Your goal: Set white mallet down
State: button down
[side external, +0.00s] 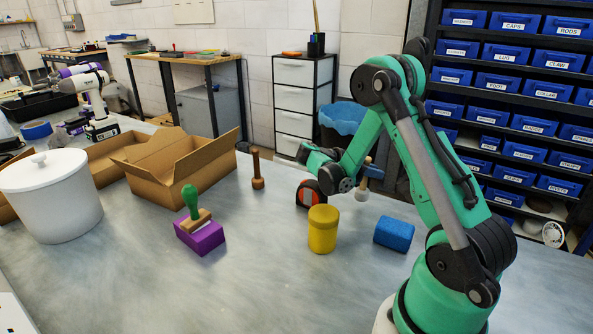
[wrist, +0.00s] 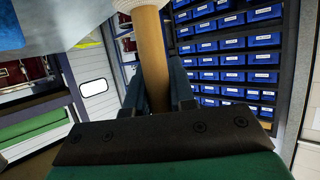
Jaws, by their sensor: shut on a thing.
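The white mallet (side external: 361,192) has a white head and a tan wooden handle. In the side view it is upright with its head down, behind the yellow drum and the blue block. I cannot tell whether the head touches the bench. My gripper (side external: 373,172) is shut on its handle, above the head. In the wrist view the handle (wrist: 152,55) runs up between the fingers of my gripper (wrist: 158,88), and only part of the pale head (wrist: 130,5) shows at the top edge.
A yellow drum (side external: 323,230), a blue block (side external: 394,234) and an orange-black round thing (side external: 310,194) are nearby. A brown wooden mallet (side external: 258,172), a purple block (side external: 203,236) with a green-handled tool, an open carton (side external: 180,172) and a white canister (side external: 50,200) stand leftward. The front bench is clear.

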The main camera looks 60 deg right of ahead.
jog(key=shift+f, duration=0.55)
jog(key=c, duration=0.7)
grip_release()
jog(key=shift+c, duration=0.2)
jog(key=shift+r, duration=0.25)
jog(key=w+a+r+n+t+y, duration=0.1)
jog(key=w+a+r+n+t, duration=0.55)
jog(key=a, duration=0.55)
jog(key=a+n+t+y, duration=0.9)
jog(key=a+n, duration=0.7)
jog(key=n, duration=0.3)
jog(key=shift+w+a+r, duration=0.15)
jog(key=shift+a+r, duration=0.2)
jog(key=shift+r, duration=0.05)
